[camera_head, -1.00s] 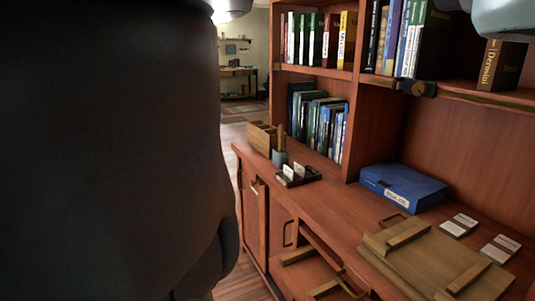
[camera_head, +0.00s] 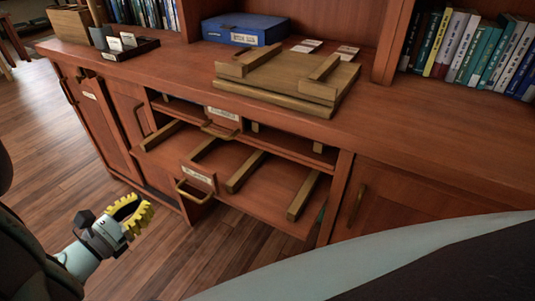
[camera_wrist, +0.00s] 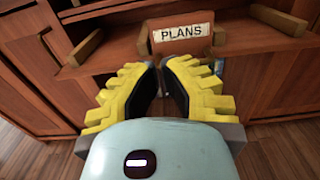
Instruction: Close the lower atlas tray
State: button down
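The lower atlas tray (camera_head: 270,165) is a wooden tray pulled well out of the cabinet, with wooden bars across it. A label and a brass handle (camera_head: 190,192) are on its narrow front. The upper tray's label (camera_head: 222,114) sits further back, with a handle below. My gripper (camera_head: 140,217), with yellow ridged fingers, is low at the left, in front of the lower tray and apart from it. In the wrist view, my gripper (camera_wrist: 172,85) is open and empty. A wooden front labelled PLANS (camera_wrist: 181,32) is beyond the fingertips; the fingers may hide its handle.
A wooden board stack (camera_head: 285,85), a blue box (camera_head: 243,29) and a card holder (camera_head: 125,46) are on the countertop. Cabinet doors (camera_head: 385,210) flank the trays. Open wood floor (camera_head: 60,165) lies at the left.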

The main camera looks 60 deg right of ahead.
aim_at(185, 167)
jog(key=d+b, duration=0.1)
jog(key=d, duration=0.2)
jog(key=d+b, duration=0.1)
jog(key=d, duration=0.7)
jog(key=shift+w+f+b, duration=0.15)
jog(key=shift+w+b, duration=0.2)
jog(key=shift+b, duration=0.05)
jog(key=shift+d, duration=0.6)
jog(key=shift+w, duration=0.1)
jog(key=shift+d, duration=0.35)
jog(key=d+b, duration=0.1)
jog(key=d, duration=0.3)
jog(key=d+b, duration=0.1)
jog(key=d, duration=0.3)
jog(key=w+d+b, duration=0.1)
jog(key=d, duration=0.3)
jog(key=shift+d, duration=0.1)
